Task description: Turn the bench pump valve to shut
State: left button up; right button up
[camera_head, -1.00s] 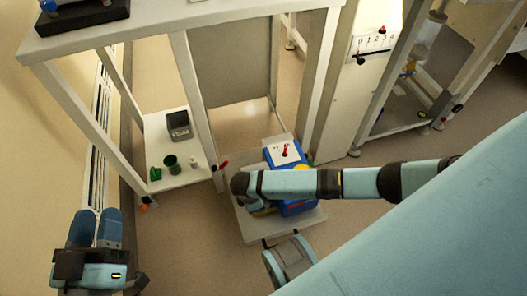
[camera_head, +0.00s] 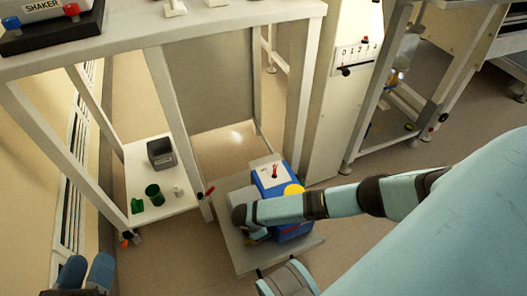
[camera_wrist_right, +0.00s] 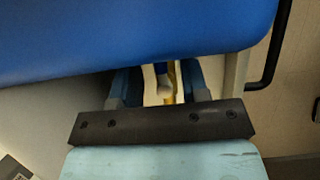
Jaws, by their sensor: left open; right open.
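A blue pump-like unit (camera_head: 290,232) with a white top panel stands on a low grey platform. A red lever (camera_head: 275,171) stands up from the panel, and a yellow round part (camera_head: 294,190) shows on the unit. My right arm crosses in front of the unit, and its wrist is at the unit's left side. The right gripper is mostly hidden there; in the right wrist view its open fingers (camera_wrist_right: 160,82) lie below a large blue surface (camera_wrist_right: 140,35), with pale and yellow parts beyond them. My left gripper (camera_head: 86,272) is open and empty at the bottom left, partly cut off.
A white frame table with a shaker (camera_head: 48,14) stands at left. Its low shelf (camera_head: 160,205) holds a grey box (camera_head: 161,153) and green containers (camera_head: 153,194). A red-handled part (camera_head: 206,191) is by the table leg. A cabinet with a numbered dial panel (camera_head: 355,58) stands behind right.

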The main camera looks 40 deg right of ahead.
jog(key=shift+d+f, duration=0.15)
jog(key=shift+f, duration=0.2)
jog(key=shift+c, duration=0.4)
